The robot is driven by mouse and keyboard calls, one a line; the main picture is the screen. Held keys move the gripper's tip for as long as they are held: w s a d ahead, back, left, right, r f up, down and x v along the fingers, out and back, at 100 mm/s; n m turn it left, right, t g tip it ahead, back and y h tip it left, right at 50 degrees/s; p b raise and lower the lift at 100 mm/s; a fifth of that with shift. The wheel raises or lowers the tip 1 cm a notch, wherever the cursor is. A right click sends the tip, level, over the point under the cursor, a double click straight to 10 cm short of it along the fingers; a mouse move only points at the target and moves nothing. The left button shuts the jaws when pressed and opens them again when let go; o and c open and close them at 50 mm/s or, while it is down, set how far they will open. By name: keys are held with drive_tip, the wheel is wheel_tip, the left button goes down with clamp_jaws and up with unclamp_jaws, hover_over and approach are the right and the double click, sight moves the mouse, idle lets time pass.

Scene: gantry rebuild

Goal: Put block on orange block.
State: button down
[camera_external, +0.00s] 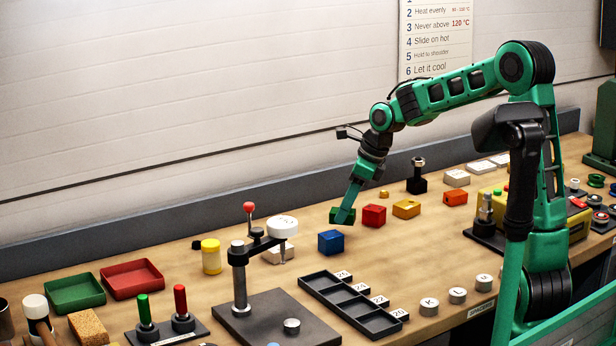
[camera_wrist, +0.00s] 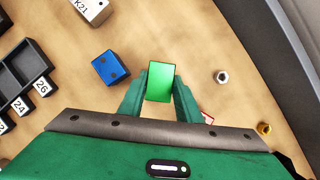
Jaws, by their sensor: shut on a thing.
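My gripper (camera_external: 344,211) points down left of the red block in the external view. It is shut on a green block (camera_wrist: 160,82), which sits between the two fingers in the wrist view. I cannot tell whether the green block touches the bench. The orange block (camera_external: 456,197) lies on the bench further right, beyond the yellow block, apart from my gripper. Its top looks bare. It is not seen in the wrist view.
A red block (camera_external: 374,215) and a yellow block (camera_external: 406,208) stand between my gripper and the orange block. A blue block (camera_external: 330,242) is in front. A black bolt stand (camera_external: 417,180) rises behind the row. A black compartment tray (camera_external: 352,305) lies nearer the front.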

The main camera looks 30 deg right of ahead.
drive_tip(key=s+a+r, duration=0.7)
drive_tip(key=a, duration=0.3)
drive_tip(key=m+h, duration=0.1)
drive_tip(key=m, duration=0.3)
hover_over(452, 192)
drive_tip(key=s, duration=0.1)
drive_tip(key=f, duration=0.3)
drive_tip(key=shift+s+d+f+t, duration=0.2)
drive_tip(key=shift+d+f+t, duration=0.05)
drive_tip(key=shift+d+t, duration=0.15)
drive_tip(key=shift+f+h, duration=0.3)
drive_tip(key=shift+f, duration=1.7)
drive_tip(key=shift+f, duration=0.1)
drive_tip(key=c, duration=1.3)
unclamp_jaws()
